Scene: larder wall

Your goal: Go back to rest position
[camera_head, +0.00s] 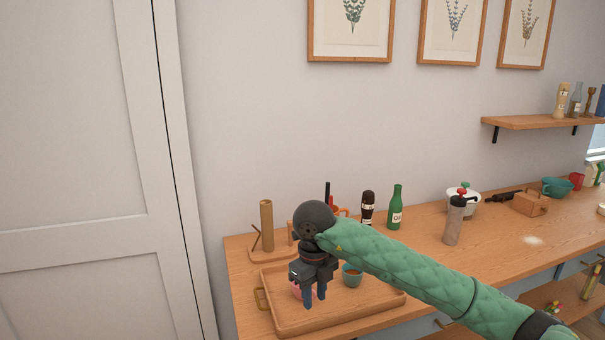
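My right arm, in a green quilted sleeve, reaches in from the right side of the head view. Its dark gripper (315,298) points down over the wooden tray (362,315). Its two blue-grey fingers stand apart, with nothing seen held between them. A pink thing (297,292) shows partly behind the gripper; the rest of it is hidden. A small teal cup (352,276) with brownish contents stands on the tray just right of the gripper. My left gripper is not in view.
The wooden counter (490,239) holds a green bottle (395,208), a dark bottle (367,208), a grey grinder (455,220), a white pot (463,201) and a teal bowl (557,187). A wall shelf (540,122) is at upper right. A pale door (85,170) is left.

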